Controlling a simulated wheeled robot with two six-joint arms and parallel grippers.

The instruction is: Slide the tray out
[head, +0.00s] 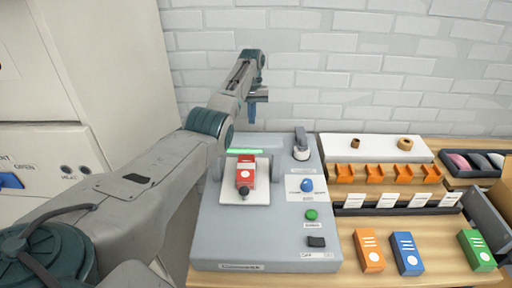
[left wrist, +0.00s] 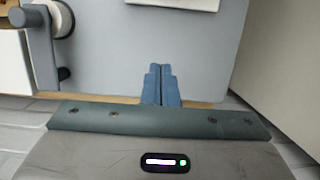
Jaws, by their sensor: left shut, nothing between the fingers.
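A grey machine (head: 225,237) stands at the table's left end. Its white tray (head: 258,196) is on the machine's left part, with a red and white box (head: 247,170) on it and a dark round knob (head: 243,191) at the front. A green lit strip (head: 245,151) shows behind the tray. My left gripper (head: 258,114) is beyond the machine's back edge, apart from the tray. Its blue fingers (left wrist: 161,84) are together and empty in the left wrist view, over the machine's edge. My right gripper is not in view.
The machine carries a lever (head: 300,147), a blue knob (head: 306,185), a green button (head: 311,215) and a dark switch (head: 316,242). Orange, blue and green boxes (head: 369,251) stand on the wooden table to the right. Orange holders (head: 374,174) line a rack. A brick wall is behind.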

